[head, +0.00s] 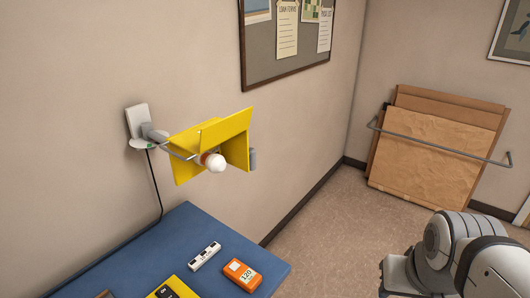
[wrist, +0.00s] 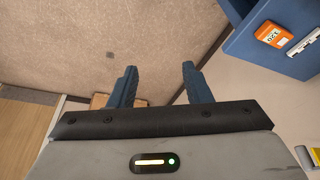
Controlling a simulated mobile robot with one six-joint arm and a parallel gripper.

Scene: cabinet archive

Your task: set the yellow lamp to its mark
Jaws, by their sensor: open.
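The yellow lamp (head: 240,137) is fixed to the left wall by a grey arm on a white wall plate (head: 138,119). Its shade panels are spread around a round white bulb (head: 216,163), and a small grey grip (head: 253,159) sits at the shade's right edge. A pale disc (head: 142,143) under the arm joint carries a small green patch, perhaps the mark; I cannot tell how the arm lines up with it. My gripper (wrist: 158,68) is open and empty in the wrist view, above the floor, away from the lamp.
A blue table (head: 262,262) below the lamp holds an orange box (head: 242,274), a white strip (head: 205,256) and a yellow-and-black item (head: 172,289). Brown boards (head: 432,150) lean behind a metal rail (head: 440,146) at the right. A noticeboard (head: 288,40) hangs above. Open floor lies between.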

